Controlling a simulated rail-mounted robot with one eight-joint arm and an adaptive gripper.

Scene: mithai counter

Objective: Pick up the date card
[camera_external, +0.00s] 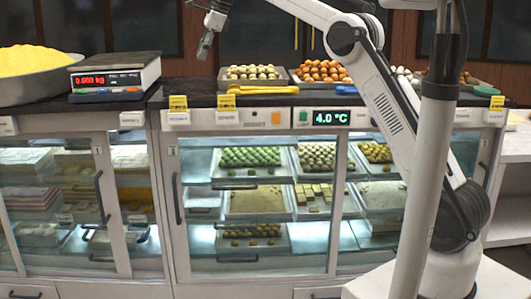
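Several small cards line the counter's front edge: a yellow card (178,103) at the left, another yellow card (227,102) right of it, and a third yellow card (497,102) at the far right. White cards or labels sit just below them, such as the white label (178,118). The print is too small to read, so I cannot tell which is the date card. My gripper (203,52) hangs in the air at the top, above the counter and the two left yellow cards, apart from them. I see nothing held in it. Its finger opening is too small to judge.
A scale (118,72) and a bowl of yellow sweets (35,62) stand at the left. Trays of round sweets (252,72) stand behind yellow tongs (262,90). The glass display case (260,205) fills the front. Dark counter (188,93) shows between scale and tongs.

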